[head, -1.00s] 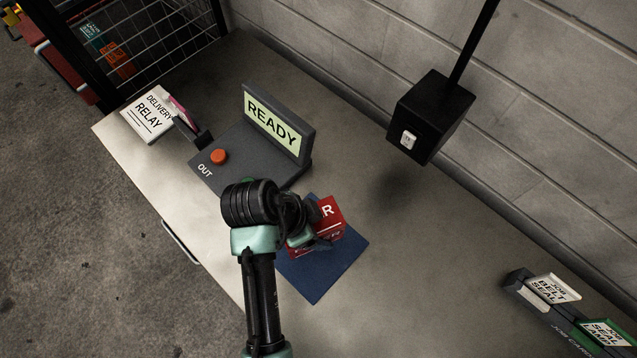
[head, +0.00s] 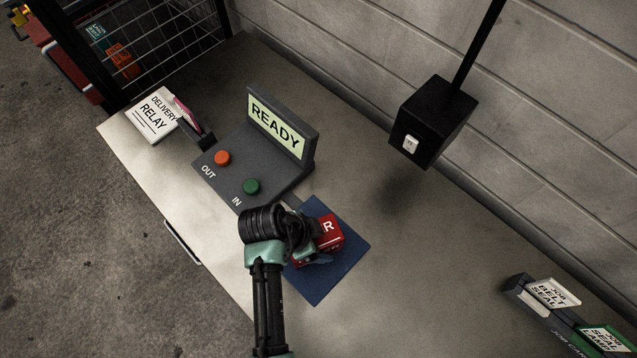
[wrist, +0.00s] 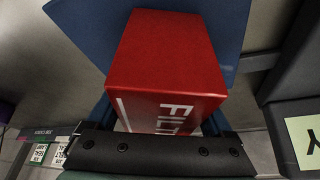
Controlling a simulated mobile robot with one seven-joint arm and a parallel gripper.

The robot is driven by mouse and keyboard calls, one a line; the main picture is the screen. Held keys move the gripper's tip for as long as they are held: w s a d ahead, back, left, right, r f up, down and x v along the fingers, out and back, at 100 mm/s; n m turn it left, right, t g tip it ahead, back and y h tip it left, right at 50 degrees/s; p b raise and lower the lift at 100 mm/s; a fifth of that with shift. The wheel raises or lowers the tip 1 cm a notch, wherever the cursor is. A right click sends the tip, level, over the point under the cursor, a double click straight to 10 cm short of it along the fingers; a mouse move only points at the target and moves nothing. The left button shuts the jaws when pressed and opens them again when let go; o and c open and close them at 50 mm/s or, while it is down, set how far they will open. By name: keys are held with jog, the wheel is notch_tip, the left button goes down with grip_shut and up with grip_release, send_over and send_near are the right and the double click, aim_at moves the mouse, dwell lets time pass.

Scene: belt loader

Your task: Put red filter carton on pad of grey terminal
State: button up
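The red filter carton (head: 329,231) is at the blue pad (head: 345,270) beside the grey terminal (head: 222,178). My gripper (head: 308,252) is around the carton from the near side, and my arm hides part of it. In the wrist view the carton (wrist: 168,62) sits between the two fingers of my gripper (wrist: 160,125), with the blue pad (wrist: 75,30) behind it. I cannot tell whether the carton touches the pad or is just above it. The terminal's screen (head: 276,126) reads READY. It has an orange OUT button (head: 222,158) and a green IN button (head: 251,186).
A black box (head: 431,120) hangs from a pole at the back. A card rack (head: 522,296) is at the right. The table between pad and rack is clear.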

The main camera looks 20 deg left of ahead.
jog(key=shift+o, duration=0.7)
jog(key=shift+r, duration=0.15)
jog(key=v, duration=1.1)
jog(key=shift+s+a+r, duration=0.15)
jog(key=shift+s+r, duration=0.05)
jog(key=shift+r, duration=0.2)
